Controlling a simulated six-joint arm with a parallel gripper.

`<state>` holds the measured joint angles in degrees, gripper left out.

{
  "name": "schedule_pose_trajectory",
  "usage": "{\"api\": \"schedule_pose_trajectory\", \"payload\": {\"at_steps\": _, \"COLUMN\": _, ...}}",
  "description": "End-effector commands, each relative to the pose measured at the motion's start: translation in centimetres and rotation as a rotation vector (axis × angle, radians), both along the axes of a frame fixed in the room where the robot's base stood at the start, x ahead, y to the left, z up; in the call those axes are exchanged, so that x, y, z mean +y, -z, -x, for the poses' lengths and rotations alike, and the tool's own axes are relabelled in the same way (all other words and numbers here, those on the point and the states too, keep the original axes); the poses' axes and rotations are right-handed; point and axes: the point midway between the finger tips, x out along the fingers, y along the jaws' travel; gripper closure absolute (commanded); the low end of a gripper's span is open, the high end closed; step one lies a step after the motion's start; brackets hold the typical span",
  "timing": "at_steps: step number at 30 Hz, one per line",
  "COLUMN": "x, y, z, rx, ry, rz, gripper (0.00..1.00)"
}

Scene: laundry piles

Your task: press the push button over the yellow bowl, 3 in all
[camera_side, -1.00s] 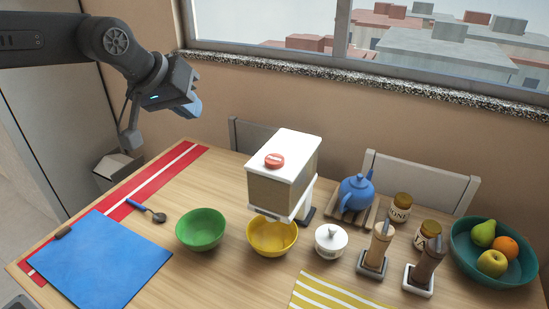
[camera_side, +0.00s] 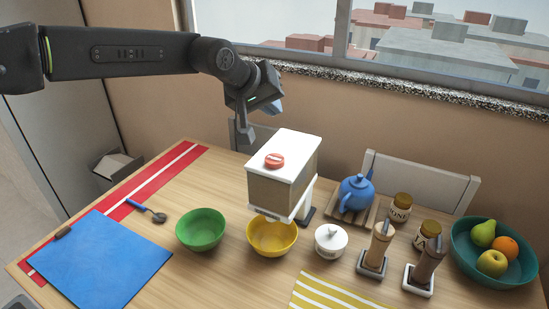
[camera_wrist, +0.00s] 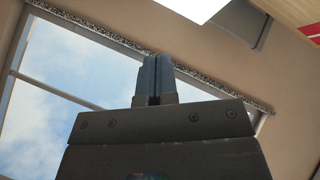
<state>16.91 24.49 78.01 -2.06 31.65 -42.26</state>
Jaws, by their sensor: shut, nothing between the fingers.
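The push button (camera_side: 274,160) is a red disc on the white top of a tan box dispenser (camera_side: 268,188). The yellow bowl (camera_side: 272,249) stands on the table under the dispenser's front overhang; its inside looks empty. My gripper (camera_side: 274,106) is up and behind the dispenser in the side view, clear of the button. Its blue fingers are partly hidden behind my wrist. In the wrist view the gripper's fingers (camera_wrist: 154,78) are together with nothing between them, and the button is not visible there.
A blue teapot (camera_side: 355,193), jars, two mills and a teal fruit bowl (camera_side: 462,262) fill the right. A window sill (camera_side: 400,93) lies behind.

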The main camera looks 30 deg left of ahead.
Motion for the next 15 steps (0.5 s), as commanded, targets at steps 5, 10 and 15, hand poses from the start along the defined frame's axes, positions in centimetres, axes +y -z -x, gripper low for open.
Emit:
{"api": "schedule_pose_trajectory", "payload": {"at_steps": 5, "x": 0.0, "y": 1.3, "z": 0.0, "rx": 0.003, "ry": 0.000, "rz": -0.001, "gripper": 1.00}}
{"api": "schedule_pose_trajectory", "payload": {"at_steps": 10, "x": 0.0, "y": 3.5, "z": 0.0, "rx": 0.004, "ry": 0.000, "rz": -0.003, "gripper": 1.00}}
{"api": "schedule_pose_trajectory", "payload": {"at_steps": 15, "x": 0.0, "y": 5.9, "z": 0.0, "rx": 0.003, "ry": 0.000, "rz": -0.002, "gripper": 1.00}}
